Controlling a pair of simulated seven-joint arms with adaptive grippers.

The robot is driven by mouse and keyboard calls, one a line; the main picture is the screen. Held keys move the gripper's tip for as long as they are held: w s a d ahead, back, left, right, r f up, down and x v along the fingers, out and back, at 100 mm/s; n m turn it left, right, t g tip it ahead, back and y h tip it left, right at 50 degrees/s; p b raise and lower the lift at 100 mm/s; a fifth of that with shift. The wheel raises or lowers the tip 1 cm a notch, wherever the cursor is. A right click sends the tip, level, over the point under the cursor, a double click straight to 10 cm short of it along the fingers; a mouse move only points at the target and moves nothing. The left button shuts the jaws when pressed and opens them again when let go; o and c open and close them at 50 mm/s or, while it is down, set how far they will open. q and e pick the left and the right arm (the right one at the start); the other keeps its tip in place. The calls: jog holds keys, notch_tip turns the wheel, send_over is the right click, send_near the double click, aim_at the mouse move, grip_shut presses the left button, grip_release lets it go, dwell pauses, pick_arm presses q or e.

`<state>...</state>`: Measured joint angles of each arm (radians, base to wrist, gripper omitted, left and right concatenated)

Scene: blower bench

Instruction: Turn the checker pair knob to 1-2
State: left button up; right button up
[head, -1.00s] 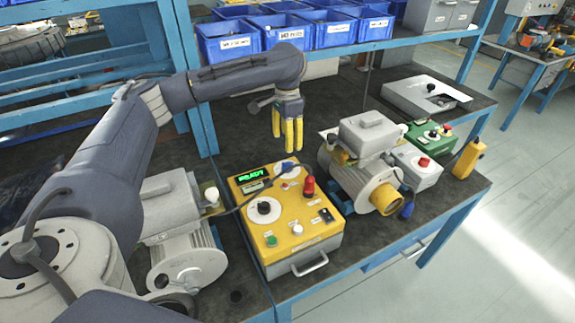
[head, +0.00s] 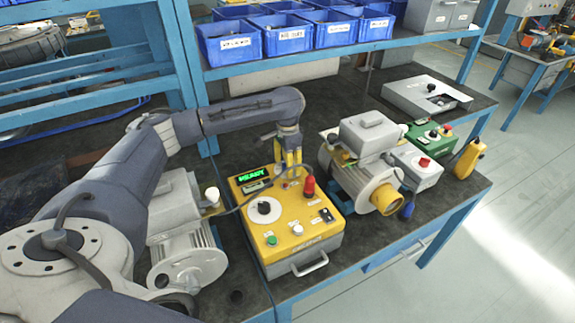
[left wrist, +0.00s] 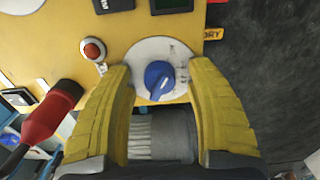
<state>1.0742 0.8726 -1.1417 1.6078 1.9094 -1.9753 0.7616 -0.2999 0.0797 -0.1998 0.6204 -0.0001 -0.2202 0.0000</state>
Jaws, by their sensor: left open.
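The yellow checker box (head: 318,237) sits on the dark bench in the head view, with a lit green display (head: 254,175). Its blue knob (left wrist: 158,78) on a white round dial (left wrist: 135,55) shows in the left wrist view. The dial's markings are too small to read. My left gripper (head: 291,163) points down over the checker's far edge and hides the blue knob in the head view. Its yellow fingers (left wrist: 162,80) are open on either side of the knob, with gaps showing. My right gripper is not in view.
A black knob on a white dial (head: 263,210) is on the checker's near left. A red plug (head: 309,186) with a cable stands near the gripper, also left in the wrist view (left wrist: 45,118). A motor unit (head: 365,160) stands to the right, another (head: 180,240) to the left.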

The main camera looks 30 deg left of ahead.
pick_arm(q)
grip_shut()
dwell(0.5)
jog(key=shift+m, duration=0.3)
jog(key=m, duration=0.3)
jog(key=shift+m, duration=2.1)
grip_release()
